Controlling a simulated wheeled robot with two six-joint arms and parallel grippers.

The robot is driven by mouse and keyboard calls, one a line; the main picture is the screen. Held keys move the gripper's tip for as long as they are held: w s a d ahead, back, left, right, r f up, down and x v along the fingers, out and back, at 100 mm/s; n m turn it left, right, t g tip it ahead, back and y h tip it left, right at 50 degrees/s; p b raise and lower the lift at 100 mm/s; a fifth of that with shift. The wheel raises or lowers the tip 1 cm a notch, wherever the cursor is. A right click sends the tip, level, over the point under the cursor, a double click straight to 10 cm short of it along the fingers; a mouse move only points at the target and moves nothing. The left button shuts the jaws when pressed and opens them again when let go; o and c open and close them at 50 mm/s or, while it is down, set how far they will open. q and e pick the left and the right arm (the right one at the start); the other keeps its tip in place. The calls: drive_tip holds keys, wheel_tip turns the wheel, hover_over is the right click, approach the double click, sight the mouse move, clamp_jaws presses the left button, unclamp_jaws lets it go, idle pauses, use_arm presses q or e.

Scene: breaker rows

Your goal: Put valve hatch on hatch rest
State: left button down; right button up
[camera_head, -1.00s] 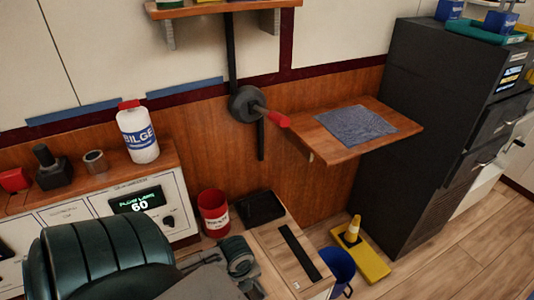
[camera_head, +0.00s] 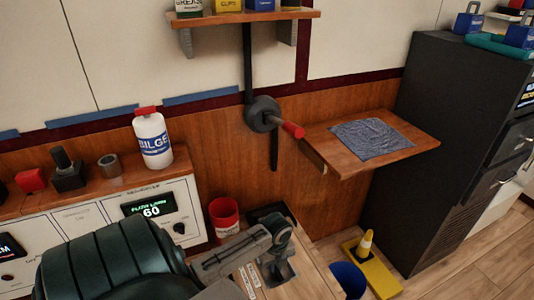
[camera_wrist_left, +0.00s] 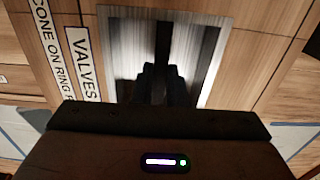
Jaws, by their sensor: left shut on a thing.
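The valve hatch, a brushed metal plate (camera_wrist_left: 133,42) with a dark bar across its middle, lies below my left gripper in the left wrist view, beside a "VALVES" label (camera_wrist_left: 82,58). My left gripper (camera_wrist_left: 160,85) is shut on the dark bar, its fingers covering part of it. In the head view the left gripper (camera_head: 278,268) points down over the wooden bench top at the bottom centre, hiding much of the hatch. I cannot tell for certain which thing is the hatch rest; a black tray (camera_head: 266,212) lies behind the gripper. My right gripper is out of view.
A red bin (camera_head: 224,217) stands left of the tray. A blue bucket (camera_head: 348,280) and yellow base with a cone (camera_head: 372,268) are to the right. A crank with a red handle (camera_head: 292,130) and a wooden shelf with a blue cloth (camera_head: 372,140) project from the wall.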

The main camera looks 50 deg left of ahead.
sight(277, 270)
use_arm(q)
drive_tip(key=shift+w+a, duration=0.1)
drive_tip(key=shift+w, duration=0.3)
drive_tip(key=shift+f, duration=0.35)
wheel_tip(277, 270, down, 2)
drive_tip(key=shift+f, duration=0.35)
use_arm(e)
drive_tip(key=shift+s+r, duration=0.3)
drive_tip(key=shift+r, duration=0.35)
use_arm(q)
drive_tip(key=c, duration=1.5)
unclamp_jaws()
drive_tip(key=shift+s+f, duration=0.1)
drive_tip(key=shift+o, duration=0.2)
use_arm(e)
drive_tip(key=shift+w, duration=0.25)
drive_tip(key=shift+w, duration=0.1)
